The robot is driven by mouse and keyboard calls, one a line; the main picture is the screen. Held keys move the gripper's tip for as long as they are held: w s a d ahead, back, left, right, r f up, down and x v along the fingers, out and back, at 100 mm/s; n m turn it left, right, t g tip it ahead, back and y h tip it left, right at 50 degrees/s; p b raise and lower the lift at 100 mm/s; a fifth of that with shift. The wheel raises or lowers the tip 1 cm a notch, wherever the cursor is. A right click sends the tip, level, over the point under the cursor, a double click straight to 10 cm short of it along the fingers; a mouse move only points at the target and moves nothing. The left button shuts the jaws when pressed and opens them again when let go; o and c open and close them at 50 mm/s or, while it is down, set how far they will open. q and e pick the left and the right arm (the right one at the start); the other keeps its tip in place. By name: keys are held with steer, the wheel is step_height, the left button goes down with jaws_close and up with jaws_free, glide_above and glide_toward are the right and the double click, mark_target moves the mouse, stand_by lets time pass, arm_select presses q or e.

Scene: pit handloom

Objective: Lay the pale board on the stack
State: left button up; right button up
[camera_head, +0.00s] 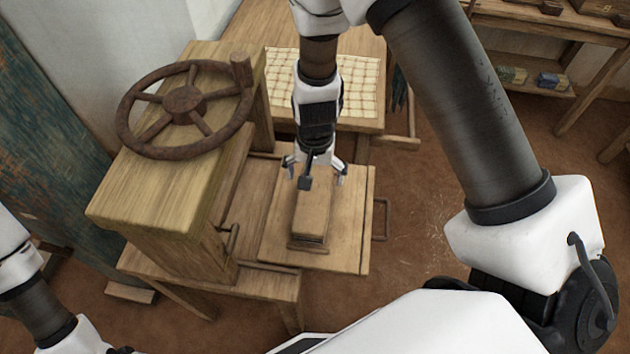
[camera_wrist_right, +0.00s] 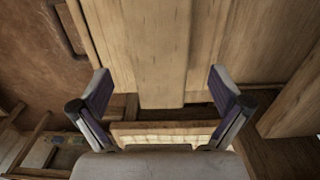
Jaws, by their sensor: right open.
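A pale, oblong wooden board (camera_head: 312,214) lies flat on top of a low stack, whose darker edge (camera_head: 306,246) shows at its near end. The stack rests on a wide wooden platform (camera_head: 352,240). My right gripper (camera_head: 315,176) is open and empty, pointing down over the far end of the board. In the right wrist view, the board (camera_wrist_right: 140,45) lies beyond and between my spread fingers (camera_wrist_right: 162,88). I cannot tell the exact gap between fingers and board. Part of my left arm shows at the lower left, but its gripper is outside the view.
A wooden frame (camera_head: 150,190) with a rusty spoked wheel (camera_head: 185,100) stands left of the platform. A bench behind carries a checked cloth (camera_head: 358,95). A shelf (camera_head: 540,85) stands at the back right. Brown floor (camera_head: 420,235) is open right of the platform.

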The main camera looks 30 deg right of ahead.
mark_target(315, 189)
step_height(315, 189, up, 8)
steer(key=shift+r, duration=0.1)
stand_by(0.4)
